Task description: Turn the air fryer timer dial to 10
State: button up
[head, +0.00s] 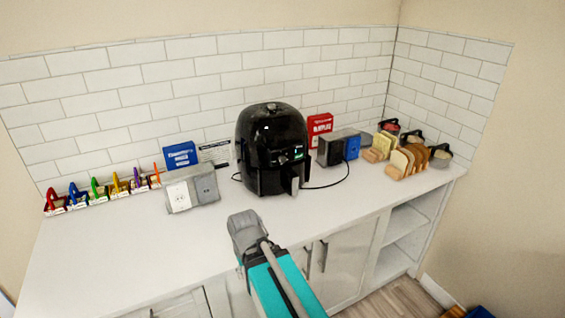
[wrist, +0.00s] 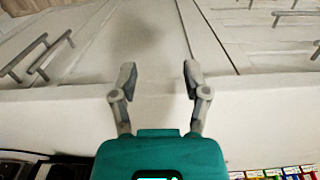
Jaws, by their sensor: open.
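The black air fryer (head: 268,130) stands upright on the counter, near the tiled back wall. A small green-lit patch (head: 298,150) and a small round light mark (head: 281,160) show on its front. I cannot tell which part is the timer dial or read its setting. Its handle (head: 295,186) sticks out below. My gripper (wrist: 158,72) is open and empty in the wrist view, fingers apart, with the cabinet fronts beyond them. In the head view my arm is in front of the counter, apart from the air fryer; the fingertips cannot be made out there.
A grey outlet box (head: 192,188) stands left of the fryer, and a grey toaster-like box (head: 337,148) stands right. A black cord (head: 330,184) lies on the counter. Bread slices (head: 408,160) stand further right. Coloured items (head: 97,190) line the left back. The front-left counter (head: 130,245) is clear.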

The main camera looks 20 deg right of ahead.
jog(key=shift+o, duration=0.4)
jog(key=w+d+r+m+t+y, duration=0.1)
jog(key=w+m+t, duration=0.1)
jog(key=m, duration=0.1)
jog(key=w+d+r+m+t+y, duration=0.1)
jog(key=w+m+y, duration=0.1)
jog(key=w+m, duration=0.1)
jog(key=w+d+r+m+t+y, duration=0.1)
jog(key=w+m+t+y, duration=0.1)
jog(key=m, duration=0.3)
jog(key=shift+w+r+t+b, duration=0.15)
jog(key=shift+w+t+b, duration=0.15)
jog(key=shift+b, duration=0.1)
jog(key=w+d+r+m+t+y, duration=0.25)
jog(key=d+r+m+t, duration=0.2)
jog(key=m, duration=0.35)
jog(key=m+t+h+b, duration=0.1)
jog(key=m+t+h, duration=0.6)
jog(key=m, duration=1.1)
send_near(284, 160)
jog(key=s+d+y, duration=0.1)
jog(key=s, duration=0.4)
jog(key=shift+w+f+t, duration=0.15)
jog(key=shift+f+t, duration=0.25)
jog(key=shift+t, duration=0.05)
jog(key=shift+w, duration=0.1)
